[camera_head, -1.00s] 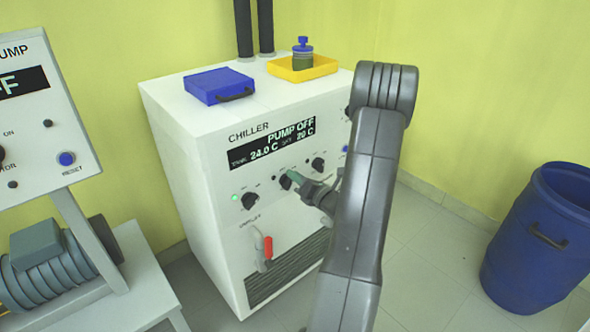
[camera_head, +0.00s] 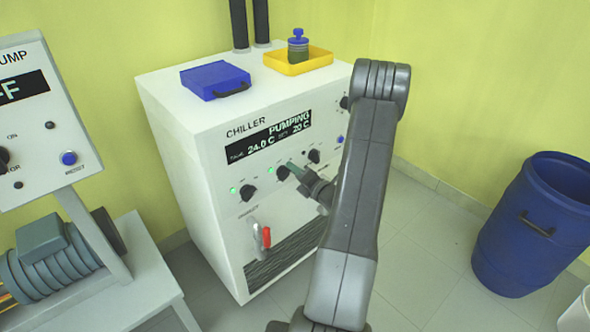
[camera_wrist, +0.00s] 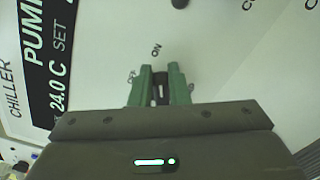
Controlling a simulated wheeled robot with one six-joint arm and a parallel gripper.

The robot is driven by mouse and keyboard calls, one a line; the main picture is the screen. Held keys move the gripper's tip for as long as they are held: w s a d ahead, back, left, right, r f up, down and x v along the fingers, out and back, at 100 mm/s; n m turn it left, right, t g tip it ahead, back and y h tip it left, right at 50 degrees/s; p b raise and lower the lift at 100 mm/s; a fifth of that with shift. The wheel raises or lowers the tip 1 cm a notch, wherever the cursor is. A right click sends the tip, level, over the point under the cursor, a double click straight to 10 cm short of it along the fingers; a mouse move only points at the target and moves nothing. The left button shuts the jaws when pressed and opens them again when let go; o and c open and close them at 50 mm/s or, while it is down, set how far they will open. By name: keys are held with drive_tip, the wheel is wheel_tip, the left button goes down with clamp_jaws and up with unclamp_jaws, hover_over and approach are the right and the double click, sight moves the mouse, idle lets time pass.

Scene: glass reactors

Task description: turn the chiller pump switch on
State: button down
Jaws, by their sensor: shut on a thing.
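The white chiller (camera_head: 190,150) stands against the yellow wall. Its display (camera_head: 268,137) reads PUMPING, 24.0 C and 20 C. The pump switch is a black knob (camera_wrist: 160,88) on its front panel, with an ON mark above it in the wrist view. My gripper (camera_head: 292,168) is at this knob, and its green fingers are shut on it. The fingers hide much of the knob. In the wrist view my gripper (camera_wrist: 160,85) points at the panel, one finger on each side of the knob.
More knobs (camera_head: 247,192) sit on the panel, with green lamps near the left one. A red-handled valve (camera_head: 266,237) is below. A blue case (camera_head: 215,82) and a yellow tray (camera_head: 318,62) holding a bottle (camera_head: 298,45) lie on top. A blue barrel (camera_head: 535,225) stands right.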

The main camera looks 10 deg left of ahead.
drive_tip(key=shift+s+a+f, duration=0.15)
drive_tip(key=shift+s+f, duration=0.2)
drive_tip(key=shift+f, duration=0.05)
drive_tip(key=c, duration=1.4)
unclamp_jaws()
drive_tip(key=shift+r, duration=0.1)
drive_tip(key=shift+w+r, duration=0.1)
drive_tip(key=v, duration=1.3)
drive_tip(key=shift+s+d+p, duration=0.25)
drive_tip(key=shift+d+p, duration=0.05)
drive_tip(key=shift+p, duration=0.1)
